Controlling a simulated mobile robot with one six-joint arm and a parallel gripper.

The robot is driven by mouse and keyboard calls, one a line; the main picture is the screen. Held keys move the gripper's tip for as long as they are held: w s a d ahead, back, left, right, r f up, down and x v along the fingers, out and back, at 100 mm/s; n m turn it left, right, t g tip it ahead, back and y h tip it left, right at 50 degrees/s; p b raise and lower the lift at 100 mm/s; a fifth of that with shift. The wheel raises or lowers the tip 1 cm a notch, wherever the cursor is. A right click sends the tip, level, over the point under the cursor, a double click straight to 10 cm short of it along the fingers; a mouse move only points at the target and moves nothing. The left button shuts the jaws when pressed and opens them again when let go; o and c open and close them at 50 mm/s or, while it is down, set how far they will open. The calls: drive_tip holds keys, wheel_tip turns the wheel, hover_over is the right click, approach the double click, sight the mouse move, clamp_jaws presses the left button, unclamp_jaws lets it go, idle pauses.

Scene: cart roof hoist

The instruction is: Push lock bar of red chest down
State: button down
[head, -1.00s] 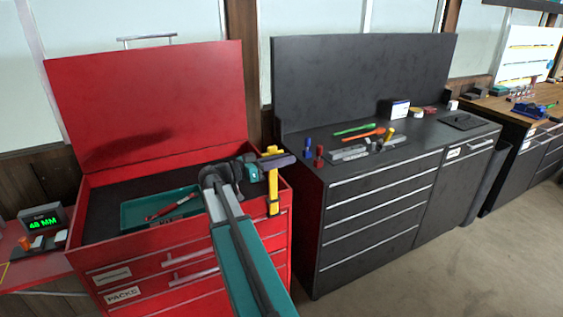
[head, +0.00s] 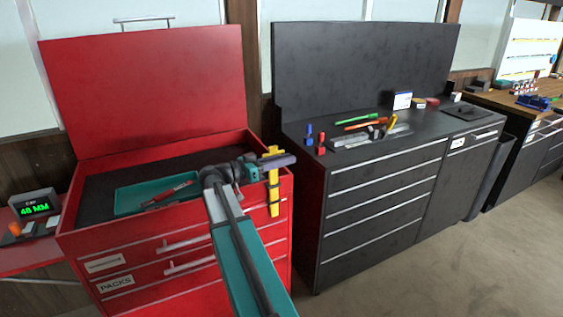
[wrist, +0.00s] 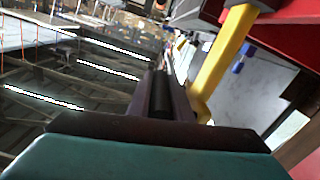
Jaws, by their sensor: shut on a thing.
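The red chest (head: 235,212) stands at the left with its lid up. The yellow lock bar (head: 273,195) is upright at the chest's front right corner. Its top has a short crosspiece. In the wrist view the lock bar (wrist: 224,62) runs slanted beside my dark fingers (wrist: 165,95). The exact contact is partly hidden by the fingers.
A teal tray (head: 140,200) with a red-handled tool lies in the open chest top. A black cabinet (head: 385,200) with several tools on top stands close to the right. The floor (head: 440,270) in front is clear.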

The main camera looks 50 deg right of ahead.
wheel_tip(320, 180, down, 6)
drive_tip(key=b, duration=0.5)
drive_tip(key=shift+w, duration=0.2)
drive_tip(key=c, duration=1.9)
unclamp_jaws()
drive_tip(key=shift+w+d, duration=0.1)
drive_tip(key=shift+f, duration=0.1)
drive_tip(key=b+v, duration=0.3)
drive_tip(key=v, duration=1)
drive_tip(key=shift+a, duration=0.45)
